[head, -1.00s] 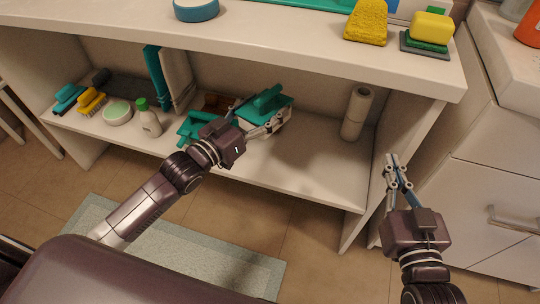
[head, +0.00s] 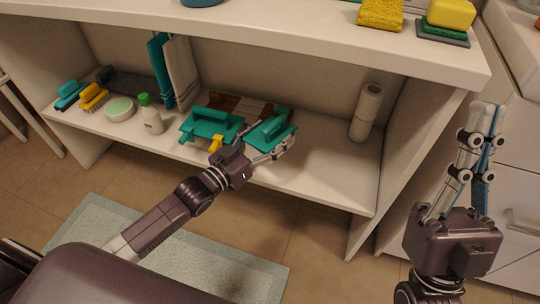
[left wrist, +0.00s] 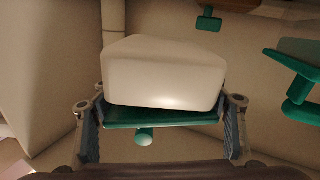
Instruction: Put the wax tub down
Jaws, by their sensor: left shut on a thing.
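My left gripper (head: 264,153) is shut on a teal float (head: 270,132) with a white block-shaped pad, at the front of the lower shelf. In the left wrist view the white pad (left wrist: 165,75) and teal plate sit between the two fingers. I cannot tell whether the float touches the shelf. A round tub with a pale green top (head: 120,109) stands on the left of the shelf, apart from both grippers; no label shows it is the wax tub. My right gripper (head: 487,107) is empty, to the right of the shelf unit; its finger gap is unclear.
Shelf space between the held float and the roll is clear. The counter above overhangs.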

